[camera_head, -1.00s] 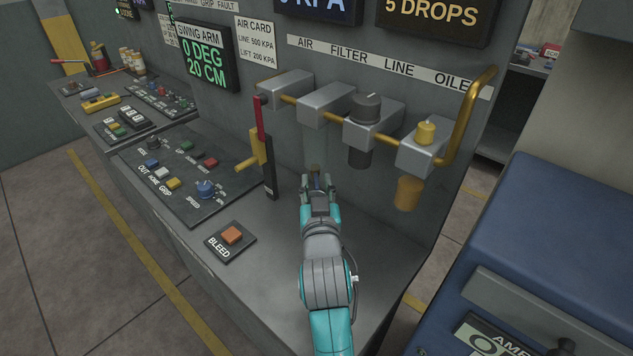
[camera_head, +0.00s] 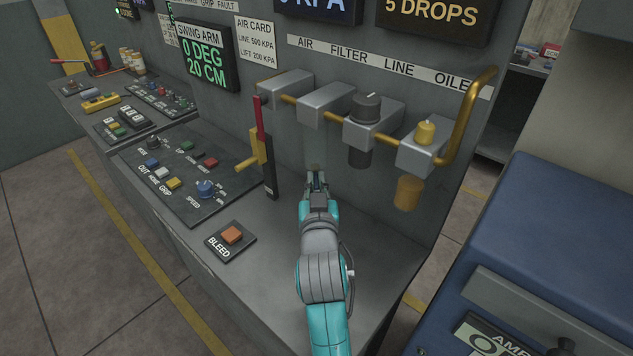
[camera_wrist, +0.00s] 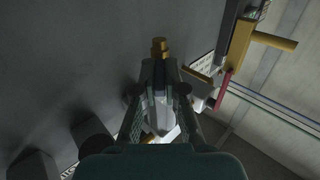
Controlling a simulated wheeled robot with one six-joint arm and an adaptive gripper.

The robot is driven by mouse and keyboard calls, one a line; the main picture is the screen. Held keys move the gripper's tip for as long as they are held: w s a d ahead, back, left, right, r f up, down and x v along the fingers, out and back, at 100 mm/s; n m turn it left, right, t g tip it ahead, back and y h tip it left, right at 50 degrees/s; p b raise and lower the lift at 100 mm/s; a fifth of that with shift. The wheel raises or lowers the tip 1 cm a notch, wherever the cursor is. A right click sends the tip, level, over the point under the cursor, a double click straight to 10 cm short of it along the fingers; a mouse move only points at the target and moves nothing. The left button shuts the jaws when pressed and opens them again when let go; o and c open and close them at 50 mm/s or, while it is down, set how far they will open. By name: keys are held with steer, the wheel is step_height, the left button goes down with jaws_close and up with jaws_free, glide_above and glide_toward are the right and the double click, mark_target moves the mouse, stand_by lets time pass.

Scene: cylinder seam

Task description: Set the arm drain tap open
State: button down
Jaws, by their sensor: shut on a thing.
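My gripper (camera_head: 317,180) is below the second grey block of the air line, close to the panel. Its fingers are shut on a small brass-ended tap, which I take to be the drain tap (camera_head: 316,168). In the wrist view, the drain tap's brass end (camera_wrist: 159,45) sticks out past the fingertips of my gripper (camera_wrist: 160,88). A dark part of it lies between the fingers. The fingers hide most of the tap, so I cannot tell how its handle is turned.
A red-handled valve (camera_head: 261,120) with a brass pipe stands left of my gripper. A regulator (camera_head: 368,108) and an oiler (camera_head: 425,133) hang to the right. An orange BLEED button (camera_head: 232,235) sits on the bench at front left. Bare bench lies around my arm.

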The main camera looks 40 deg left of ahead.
steer(key=shift+s+a, duration=0.1)
steer(key=shift+s+a+m+t+h, duration=0.15)
steer(key=shift+a+m+t+h, duration=0.45)
steer(key=shift+m+h, duration=1.2)
steer(key=shift+s+a+m+t+h, duration=0.15)
steer(key=shift+a+m+t+h, duration=0.5)
steer(key=shift+h, duration=1.75)
steer(key=shift+s+a+m+t+h, duration=0.2)
steer(key=shift+m+t+h, duration=0.55)
steer(key=shift+m+h, duration=1.25)
steer(key=shift+w+h, duration=0.1)
steer(key=shift+h, duration=0.2)
steer(key=c, duration=1.2)
jaws_free()
steer(key=shift+a, duration=0.1)
steer(key=shift+c, duration=0.2)
